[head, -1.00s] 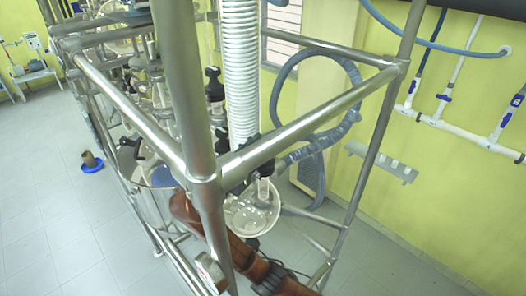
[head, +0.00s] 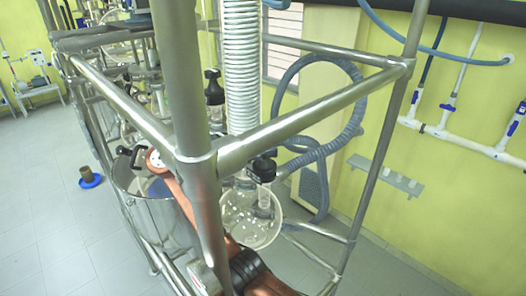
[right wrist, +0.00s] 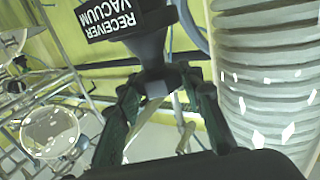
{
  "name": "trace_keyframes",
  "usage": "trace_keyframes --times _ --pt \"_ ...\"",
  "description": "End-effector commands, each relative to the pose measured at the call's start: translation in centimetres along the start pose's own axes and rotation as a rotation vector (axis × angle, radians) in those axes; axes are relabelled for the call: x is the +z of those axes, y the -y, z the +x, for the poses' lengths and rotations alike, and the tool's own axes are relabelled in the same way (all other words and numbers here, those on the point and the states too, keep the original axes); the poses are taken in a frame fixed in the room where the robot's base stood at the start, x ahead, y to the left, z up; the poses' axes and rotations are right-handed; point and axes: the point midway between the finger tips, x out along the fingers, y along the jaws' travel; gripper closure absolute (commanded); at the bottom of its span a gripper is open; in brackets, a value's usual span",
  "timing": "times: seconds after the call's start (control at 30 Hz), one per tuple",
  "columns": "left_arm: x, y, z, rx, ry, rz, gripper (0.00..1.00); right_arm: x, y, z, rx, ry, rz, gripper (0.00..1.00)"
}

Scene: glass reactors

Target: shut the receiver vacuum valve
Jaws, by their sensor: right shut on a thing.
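The receiver vacuum valve (right wrist: 152,48) shows in the right wrist view as a black knob with a flared lower part. Its label plate (right wrist: 118,18) reads "RECEIVER VACUUM" upside down. My right gripper (right wrist: 163,84) is shut on the valve's lower part, with one dark finger on each side. Black-topped glass fittings stand near the white ribbed hose (head: 241,70); I cannot tell which one is the valve. My left gripper is in neither current view.
A steel tube frame (head: 290,115) crosses in front of the glassware. A grey hose (head: 355,100) loops near the yellow wall. The floor at left is mostly clear.

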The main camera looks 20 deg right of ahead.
Motion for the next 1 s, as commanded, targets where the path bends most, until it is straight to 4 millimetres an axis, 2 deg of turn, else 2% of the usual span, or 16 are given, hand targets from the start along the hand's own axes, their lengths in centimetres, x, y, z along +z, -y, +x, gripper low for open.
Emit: trace_keyframes --times 0.57,0.6,0.83,1.0 --pt "0.02 -0.01 0.28 0.0 0.0 0.0 0.47 -0.06 0.02 0.07 0.032 0.0 0.0 0.9" --pt "0.02 -0.01 0.28 0.0 0.0 0.0 0.47 -0.06 0.02 0.08 0.032 0.0 0.0 0.63" --pt "0.01 -0.01 0.28 0.0 0.0 0.0 0.47 -0.04 0.02 0.07 0.031 0.0 0.0 0.47" --pt "0.01 -0.01 0.28 0.0 0.0 0.0 0.47 -0.06 0.06 0.06 0.03 0.0 0.0 0.47"
